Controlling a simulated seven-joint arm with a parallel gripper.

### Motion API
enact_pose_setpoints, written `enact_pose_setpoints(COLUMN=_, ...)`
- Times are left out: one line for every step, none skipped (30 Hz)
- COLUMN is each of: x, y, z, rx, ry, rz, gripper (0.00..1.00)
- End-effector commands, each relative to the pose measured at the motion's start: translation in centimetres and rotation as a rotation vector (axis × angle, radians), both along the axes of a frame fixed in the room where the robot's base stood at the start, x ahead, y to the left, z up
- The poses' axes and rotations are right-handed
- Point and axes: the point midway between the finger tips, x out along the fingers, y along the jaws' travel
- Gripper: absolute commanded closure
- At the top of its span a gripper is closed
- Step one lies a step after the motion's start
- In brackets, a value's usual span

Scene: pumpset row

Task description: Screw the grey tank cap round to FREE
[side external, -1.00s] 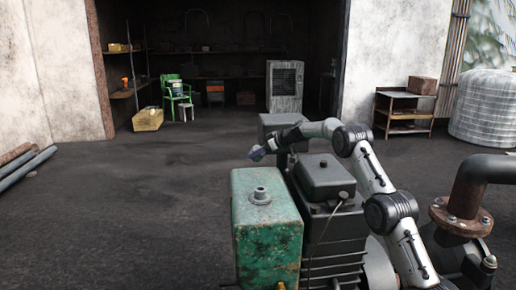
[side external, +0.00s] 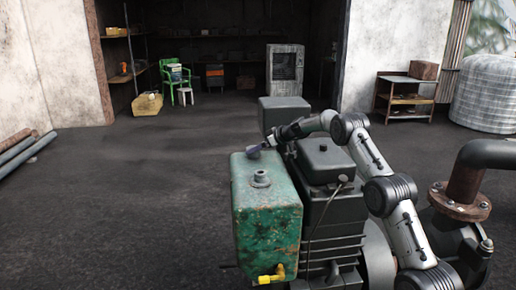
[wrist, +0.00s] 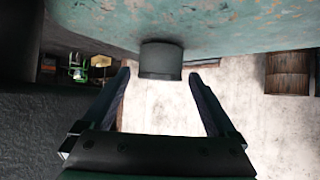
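The green, worn tank (side external: 268,215) stands at the front, with the grey cap (side external: 261,178) upright on its top. In the side view my gripper (side external: 255,152) is at the tank's far top edge, just behind the cap; its fingers are too small there to judge. In the wrist view the grey cap (wrist: 161,60) sticks out from the tank's green face (wrist: 240,25). My gripper (wrist: 159,74) is open, one finger on each side of the cap with gaps on both sides. The cap is at fingertip level. No FREE mark is readable.
A dark engine block (side external: 325,165) stands right beside the tank. A yellow valve (side external: 271,276) is low on the tank's front. A rusty flanged pipe (side external: 463,195) is at the right. The ground left of the tank is open.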

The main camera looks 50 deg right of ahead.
Motion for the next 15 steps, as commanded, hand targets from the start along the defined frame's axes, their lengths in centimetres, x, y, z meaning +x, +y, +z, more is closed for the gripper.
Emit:
enact_pose_setpoints(x=0.0, y=0.0, z=0.0, rx=0.0, ry=0.0, rz=0.0, gripper=0.0)
enact_pose_setpoints(x=0.0, y=0.0, z=0.0, rx=0.0, ry=0.0, rz=0.0, gripper=0.0)
enact_pose_setpoints(x=0.0, y=0.0, z=0.0, rx=0.0, ry=0.0, rz=0.0, gripper=0.0)
enact_pose_setpoints(x=0.0, y=0.0, z=0.0, rx=0.0, ry=0.0, rz=0.0, gripper=0.0)
enact_pose_setpoints(x=0.0, y=0.0, z=0.0, rx=0.0, ry=0.0, rz=0.0, gripper=0.0)
enact_pose_setpoints(x=0.0, y=0.0, z=-0.1, rx=0.0, ry=0.001, rz=0.0, gripper=0.0)
enact_pose_setpoints(x=0.0, y=0.0, z=0.0, rx=0.0, ry=0.001, rz=0.0, gripper=0.0)
enact_pose_setpoints(x=0.0, y=0.0, z=0.0, rx=0.0, ry=0.001, rz=0.0, gripper=0.0)
enact_pose_setpoints(x=-0.1, y=0.0, z=0.1, rx=0.0, ry=0.001, rz=0.0, gripper=0.0)
enact_pose_setpoints(x=-0.2, y=0.0, z=0.1, rx=0.0, ry=0.001, rz=0.0, gripper=0.0)
enact_pose_setpoints(x=-0.4, y=0.0, z=0.2, rx=0.0, ry=0.001, rz=0.0, gripper=0.0)
enact_pose_setpoints(x=-0.6, y=0.0, z=0.5, rx=-0.001, ry=0.0, rz=-0.001, gripper=0.0)
enact_pose_setpoints(x=-0.8, y=0.0, z=0.7, rx=-0.001, ry=-0.001, rz=-0.001, gripper=0.0)
enact_pose_setpoints(x=-1.1, y=0.0, z=0.9, rx=0.0, ry=0.0, rz=-0.001, gripper=0.0)
enact_pose_setpoints(x=-1.5, y=0.0, z=1.2, rx=0.0, ry=0.0, rz=-0.001, gripper=0.0)
